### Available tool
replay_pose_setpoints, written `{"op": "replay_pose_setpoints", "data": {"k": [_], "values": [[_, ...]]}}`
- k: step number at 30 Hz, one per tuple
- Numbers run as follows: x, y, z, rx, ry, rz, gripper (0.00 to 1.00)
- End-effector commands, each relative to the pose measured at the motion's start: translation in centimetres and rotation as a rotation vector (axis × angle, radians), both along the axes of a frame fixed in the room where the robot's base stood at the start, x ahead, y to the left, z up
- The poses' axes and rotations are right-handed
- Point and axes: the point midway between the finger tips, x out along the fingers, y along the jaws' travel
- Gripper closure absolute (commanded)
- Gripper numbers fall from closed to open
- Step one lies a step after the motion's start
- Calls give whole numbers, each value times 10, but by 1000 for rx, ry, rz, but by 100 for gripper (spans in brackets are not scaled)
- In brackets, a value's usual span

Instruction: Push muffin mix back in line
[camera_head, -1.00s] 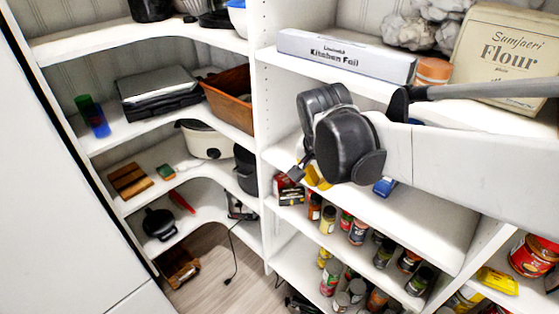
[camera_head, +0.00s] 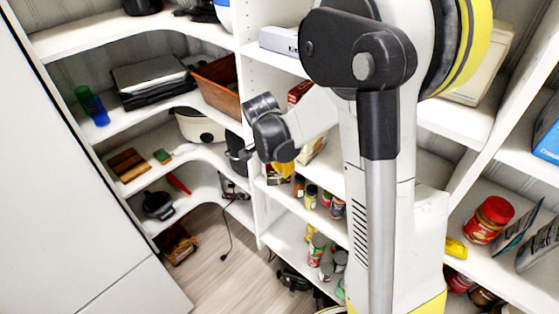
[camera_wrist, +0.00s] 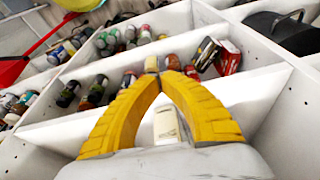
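I cannot tell for sure which package is the muffin mix. In the wrist view a red box (camera_wrist: 228,58) and a dark box (camera_wrist: 207,53) lean together on a shelf beyond my fingers, to the right. My gripper (camera_wrist: 160,74) has its yellow fingers arched together with the tips meeting; nothing is seen held at the tips. A small cream block-like thing (camera_wrist: 166,124) shows through the gap between the fingers. In the head view my gripper (camera_head: 284,169) hangs at the middle right-hand shelf. A pale box (camera_head: 313,149) and a red box (camera_head: 299,92) show beside my arm.
Spice jars (camera_head: 325,198) stand on the shelf below my gripper; jars (camera_wrist: 90,92) also show in the wrist view. A red-lidded jar (camera_head: 489,219) stands at right. My arm hides much of the right-hand shelving.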

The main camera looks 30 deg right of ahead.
Motion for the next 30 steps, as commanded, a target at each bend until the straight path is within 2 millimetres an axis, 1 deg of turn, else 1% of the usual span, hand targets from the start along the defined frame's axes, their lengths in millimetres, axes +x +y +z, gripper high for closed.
{"op": "replay_pose_setpoints", "data": {"k": [3,7,12,20,23,26,30], "values": [[4,-19,0,0,0,-3,100],[8,-32,0,1,1,-1,100],[10,-39,0,1,0,0,100],[10,-39,0,0,0,1,100],[11,-43,0,0,0,-1,100],[15,-60,-2,0,0,-4,100],[22,-91,-2,0,0,-3,100]]}}
